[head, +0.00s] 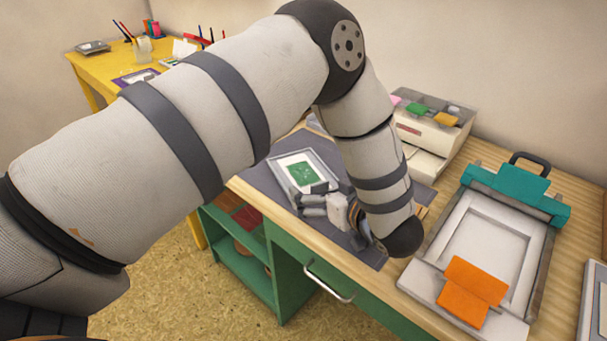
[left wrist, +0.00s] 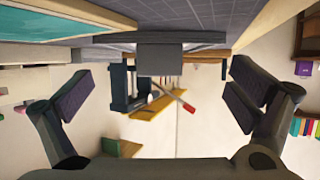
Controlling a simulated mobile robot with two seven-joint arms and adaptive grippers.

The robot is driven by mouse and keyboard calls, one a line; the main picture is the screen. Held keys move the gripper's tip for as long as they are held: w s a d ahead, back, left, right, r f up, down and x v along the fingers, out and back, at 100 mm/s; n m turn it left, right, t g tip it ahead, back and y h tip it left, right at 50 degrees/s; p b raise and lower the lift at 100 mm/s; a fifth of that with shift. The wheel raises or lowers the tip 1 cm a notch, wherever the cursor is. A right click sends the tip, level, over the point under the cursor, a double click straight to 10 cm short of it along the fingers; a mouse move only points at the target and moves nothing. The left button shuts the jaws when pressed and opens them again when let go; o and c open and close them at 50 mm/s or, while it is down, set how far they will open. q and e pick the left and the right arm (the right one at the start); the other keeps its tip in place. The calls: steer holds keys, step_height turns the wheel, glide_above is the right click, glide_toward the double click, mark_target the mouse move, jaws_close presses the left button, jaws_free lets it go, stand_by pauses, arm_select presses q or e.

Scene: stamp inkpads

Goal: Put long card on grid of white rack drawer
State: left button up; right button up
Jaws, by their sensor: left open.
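In the head view my left gripper (head: 318,203) is low over the front of a grey tray (head: 320,159). The tray holds a white sheet with a green card (head: 302,173). The left wrist view shows two dark finger pads spread wide, with the left gripper (left wrist: 170,100) open and nothing clamped between them. The white rack (head: 425,135) stands behind my forearm with a pale drawer (head: 424,165) low at its front. The drawer's grid is not clear. I cannot tell which item is the long card. My right gripper is not in view.
A teal-and-grey press (head: 490,240) with an orange folded card (head: 470,290) stands at the right of the desk. A green drawer front with a metal handle (head: 328,283) is below the desk edge. A yellow table (head: 110,65) stands at the back left.

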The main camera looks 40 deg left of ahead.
arm_select(q)
steer(key=shift+w+a+f, duration=0.15)
steer(key=shift+a+f, duration=0.2)
steer(key=shift+d, duration=0.1)
steer(key=c, duration=2.3)
